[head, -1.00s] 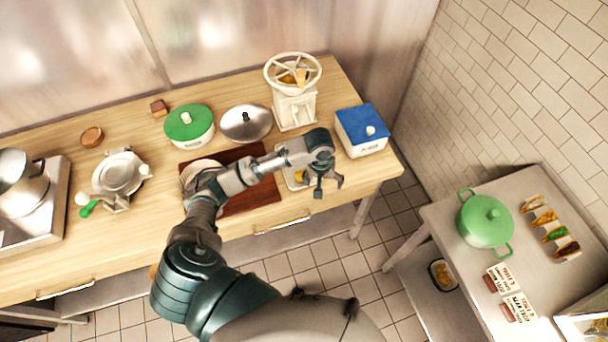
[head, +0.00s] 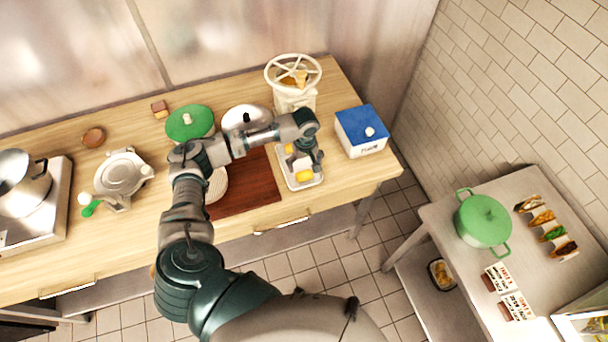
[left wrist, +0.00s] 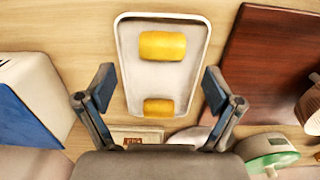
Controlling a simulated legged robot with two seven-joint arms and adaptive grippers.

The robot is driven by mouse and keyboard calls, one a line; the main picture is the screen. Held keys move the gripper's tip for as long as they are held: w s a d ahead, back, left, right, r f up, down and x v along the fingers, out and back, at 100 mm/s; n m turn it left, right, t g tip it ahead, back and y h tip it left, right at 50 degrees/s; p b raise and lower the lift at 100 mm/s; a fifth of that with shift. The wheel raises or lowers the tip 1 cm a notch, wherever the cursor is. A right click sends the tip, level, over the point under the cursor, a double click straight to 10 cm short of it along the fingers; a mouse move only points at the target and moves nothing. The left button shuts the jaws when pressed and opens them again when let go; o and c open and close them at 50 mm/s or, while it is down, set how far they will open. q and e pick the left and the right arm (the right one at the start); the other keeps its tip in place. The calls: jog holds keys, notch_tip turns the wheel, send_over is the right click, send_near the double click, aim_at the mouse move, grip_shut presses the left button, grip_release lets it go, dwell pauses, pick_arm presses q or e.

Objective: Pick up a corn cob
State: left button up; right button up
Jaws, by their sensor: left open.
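Two yellow corn cob pieces lie in a white tray (head: 291,184) on the wooden counter. One corn cob (head: 304,176) lies near the tray's front end and the other corn cob (head: 289,149) near its back end. In the left wrist view the tray (left wrist: 137,62) shows one corn cob (left wrist: 163,46) in full and the other corn cob (left wrist: 158,106) lower down. My left gripper (left wrist: 158,80) is open and empty above the tray, its fingers to either side of it. In the head view the left gripper (head: 306,165) partly covers the tray. My right gripper is out of view.
A dark red board (head: 255,190) lies left of the tray. A blue-lidded box (head: 361,132) stands to the right and a white grinder (head: 294,92) behind. A silver lid (head: 240,114) and green-lidded pot (head: 188,122) stand back left. The counter's front right corner is clear.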

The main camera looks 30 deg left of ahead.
aim_at(304, 173)
pick_arm(q)
notch_tip(304, 173, down, 6)
jog(key=shift+a+r+p, duration=0.15)
jog(key=shift+p, duration=0.25)
jog(key=c, duration=1.2)
